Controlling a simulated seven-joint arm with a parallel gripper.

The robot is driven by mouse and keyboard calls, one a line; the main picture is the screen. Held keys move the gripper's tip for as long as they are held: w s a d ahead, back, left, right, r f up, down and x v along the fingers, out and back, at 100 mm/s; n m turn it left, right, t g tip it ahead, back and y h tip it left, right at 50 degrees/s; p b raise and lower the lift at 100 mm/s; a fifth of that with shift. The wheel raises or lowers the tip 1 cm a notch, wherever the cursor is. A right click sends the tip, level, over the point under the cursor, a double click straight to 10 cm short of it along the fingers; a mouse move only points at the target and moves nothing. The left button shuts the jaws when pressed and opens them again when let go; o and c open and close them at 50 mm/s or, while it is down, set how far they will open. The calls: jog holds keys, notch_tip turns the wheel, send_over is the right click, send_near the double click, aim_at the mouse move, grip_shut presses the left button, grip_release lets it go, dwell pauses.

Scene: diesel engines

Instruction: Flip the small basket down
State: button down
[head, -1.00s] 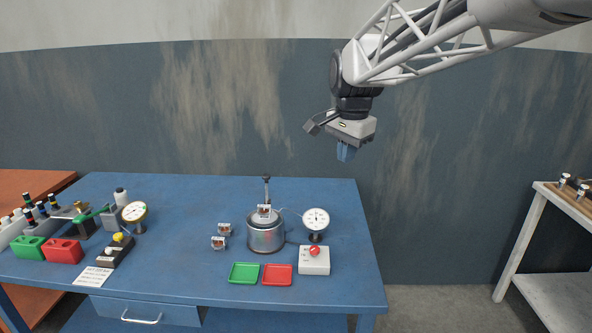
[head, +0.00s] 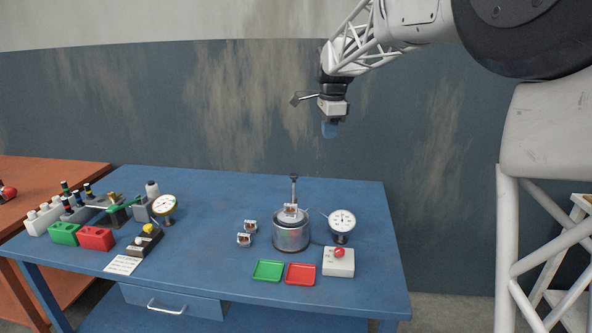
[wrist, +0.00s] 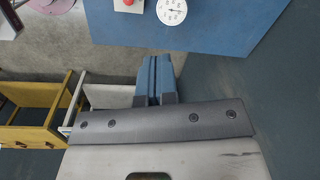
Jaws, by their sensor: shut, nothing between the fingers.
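A round metal pot (head: 291,236) stands on the blue table, with an upright dark-tipped rod (head: 294,188) behind its top. A small pale metal piece (head: 290,211) with a brown part sits on the pot. It may be the small basket, but it is too small to tell. My gripper (head: 330,130) hangs in the air well above and behind the pot, pointing down, apart from everything. Its blue fingers are together and empty in the wrist view (wrist: 153,80). The pot's top is not clearly seen in the wrist view.
A dial gauge (head: 342,221) and a white box with a red button (head: 338,262) stand right of the pot. Green (head: 268,271) and red (head: 301,274) trays lie in front. Two small metal parts (head: 246,234) lie left. More gear crowds the table's left end.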

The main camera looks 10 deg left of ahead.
aim_at(295, 180)
jog(key=w+a+f+m, duration=0.4)
jog(key=w+a, duration=0.7)
jog(key=shift+w+a+f+g, duration=0.15)
jog(key=shift+w+f+g, duration=0.15)
jog(key=shift+f, duration=0.15)
jog(key=f, duration=1.3)
jog(key=shift+w+a+f, duration=0.25)
jog(key=shift+f, duration=0.1)
notch_tip(295, 180, down, 7)
jog(key=shift+r, duration=0.1)
dwell(0.4)
